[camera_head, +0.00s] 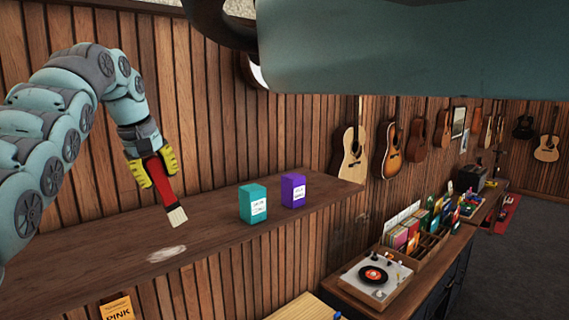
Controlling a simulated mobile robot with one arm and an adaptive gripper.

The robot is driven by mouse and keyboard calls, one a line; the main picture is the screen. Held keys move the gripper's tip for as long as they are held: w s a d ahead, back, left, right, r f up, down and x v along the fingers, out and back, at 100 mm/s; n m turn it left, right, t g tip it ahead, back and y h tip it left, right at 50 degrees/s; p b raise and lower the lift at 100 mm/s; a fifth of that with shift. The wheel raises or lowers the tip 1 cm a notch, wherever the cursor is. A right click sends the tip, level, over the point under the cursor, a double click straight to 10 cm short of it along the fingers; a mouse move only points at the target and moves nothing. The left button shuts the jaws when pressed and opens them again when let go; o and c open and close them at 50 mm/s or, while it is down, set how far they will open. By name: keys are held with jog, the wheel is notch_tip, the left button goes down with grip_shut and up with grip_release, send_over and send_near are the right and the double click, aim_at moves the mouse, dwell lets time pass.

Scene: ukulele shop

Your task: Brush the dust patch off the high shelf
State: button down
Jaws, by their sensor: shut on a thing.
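The high shelf (110,249) is a dark wooden board running along the slatted wall. A pale dust patch (167,253) lies on it near its front edge. My gripper (154,170), with yellow fingers, is shut on the red handle of a brush (162,184). The brush points down, slightly tilted, with its pale bristles (177,216) above the shelf and a little behind the dust patch. The bristles look apart from the patch; whether they touch the shelf I cannot tell.
A teal box (252,204) and a purple box (293,190) stand on the shelf to the right of the brush. A turntable (376,278) and records stand on a lower cabinet. Guitars hang on the wall. The shelf's left part is clear.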

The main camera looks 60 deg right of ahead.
jog(key=shift+d, duration=0.1)
jog(key=shift+s+d+r, duration=0.15)
jog(key=shift+r, duration=0.8)
jog(key=shift+a+r, duration=0.2)
jog(key=shift+r, duration=0.3)
jog(key=shift+b+x, duration=0.65)
jog(key=shift+x, duration=0.45)
jog(key=shift+a, duration=0.1)
